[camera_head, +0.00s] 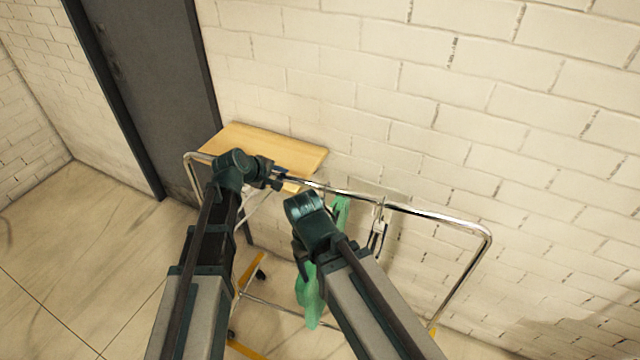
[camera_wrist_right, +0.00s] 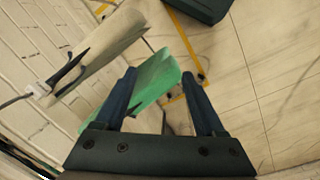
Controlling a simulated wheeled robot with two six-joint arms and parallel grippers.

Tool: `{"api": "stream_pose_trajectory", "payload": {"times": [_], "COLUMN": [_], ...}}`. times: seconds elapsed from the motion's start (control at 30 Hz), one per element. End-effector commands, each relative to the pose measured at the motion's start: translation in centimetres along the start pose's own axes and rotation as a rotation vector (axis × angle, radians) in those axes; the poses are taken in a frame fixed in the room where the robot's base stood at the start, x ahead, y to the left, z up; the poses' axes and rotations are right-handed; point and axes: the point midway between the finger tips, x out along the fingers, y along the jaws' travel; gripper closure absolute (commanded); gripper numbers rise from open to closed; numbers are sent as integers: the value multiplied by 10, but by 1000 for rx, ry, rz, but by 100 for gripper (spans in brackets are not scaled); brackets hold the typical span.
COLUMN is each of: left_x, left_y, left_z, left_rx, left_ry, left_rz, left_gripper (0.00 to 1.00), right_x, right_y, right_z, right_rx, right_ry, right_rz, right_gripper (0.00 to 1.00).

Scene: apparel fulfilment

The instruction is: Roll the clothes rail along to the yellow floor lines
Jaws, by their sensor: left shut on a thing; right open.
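The chrome clothes rail (camera_head: 440,214) stands along the brick wall, its top bar running across the head view. My left gripper (camera_head: 281,180) is shut on the top bar near its left end. A green garment (camera_head: 309,298) hangs from the rail, partly hidden behind my right arm. My right gripper (camera_wrist_right: 159,73) is open, with the green garment (camera_wrist_right: 158,77) showing between and beyond its fingers; I cannot tell if they touch. Yellow floor lines (camera_head: 251,272) show under the rail's left part and also in the right wrist view (camera_wrist_right: 186,45).
A wooden-topped table (camera_head: 262,147) stands against the wall behind the rail's left end. A dark grey door (camera_head: 155,80) is to its left. A small pale item (camera_head: 378,229) hangs on the bar right of the garment. The floor at the left (camera_head: 85,240) is clear.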

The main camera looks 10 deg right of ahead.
Motion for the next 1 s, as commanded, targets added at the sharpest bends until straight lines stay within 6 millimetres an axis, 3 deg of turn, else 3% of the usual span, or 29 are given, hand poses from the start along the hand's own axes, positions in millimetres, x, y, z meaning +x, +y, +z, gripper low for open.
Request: {"api": "stream_pose_trajectory", "payload": {"times": [1.0], "left_x": [2], "left_y": [3], "left_z": [-2], "left_rx": [132], "left_ry": [-128], "left_rz": [3], "left_gripper": [100], "right_x": [0], "right_y": [0], "right_z": [0], "right_rx": [0], "right_ry": [0], "right_rz": [0], "right_gripper": [28]}}
